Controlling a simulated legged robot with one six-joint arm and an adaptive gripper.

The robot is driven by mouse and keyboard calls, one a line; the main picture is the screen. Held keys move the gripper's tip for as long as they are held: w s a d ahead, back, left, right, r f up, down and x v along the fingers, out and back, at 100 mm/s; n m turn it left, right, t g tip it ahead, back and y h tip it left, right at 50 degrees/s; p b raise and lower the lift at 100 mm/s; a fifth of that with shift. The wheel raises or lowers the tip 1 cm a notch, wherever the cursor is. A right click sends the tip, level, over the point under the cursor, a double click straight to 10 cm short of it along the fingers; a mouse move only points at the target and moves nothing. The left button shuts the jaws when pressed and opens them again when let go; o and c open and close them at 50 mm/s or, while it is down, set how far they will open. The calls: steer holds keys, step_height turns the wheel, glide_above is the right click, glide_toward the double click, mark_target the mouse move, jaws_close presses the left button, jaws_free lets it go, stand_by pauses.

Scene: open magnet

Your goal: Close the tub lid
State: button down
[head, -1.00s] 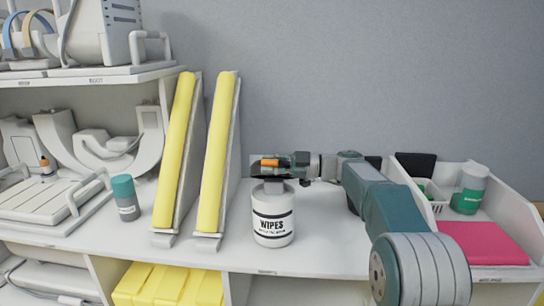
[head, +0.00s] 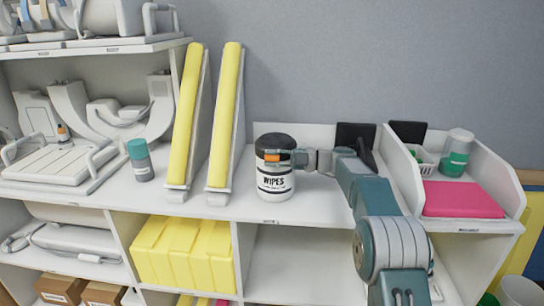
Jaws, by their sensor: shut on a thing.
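The white wipes tub (head: 275,185) stands upright on the shelf, right of the two yellow wedge pads, its label facing me. Its dark round lid (head: 275,141) shows at the top of the tub, above and behind my gripper. I cannot tell whether it is flat or tilted. My gripper (head: 275,157) reaches in from the right at the tub's rim. It is shut, seemingly on the lid; its fingers cover the contact and the front of the rim.
Two yellow wedge pads (head: 226,115) stand close left of the tub. A grey bottle with a teal cap (head: 140,160) is farther left. At right, a white tray (head: 400,172) holds a pink pad (head: 462,198) and a green-banded bottle (head: 457,152). Shelf front is clear.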

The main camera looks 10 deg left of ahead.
steer(key=shift+f, duration=0.2)
steer(key=c, duration=0.5)
jaws_free()
steer(key=shift+c, duration=0.2)
steer(key=shift+d, duration=0.1)
steer(key=shift+d, duration=0.1)
steer(key=d, duration=1.1)
steer(key=shift+d, duration=0.4)
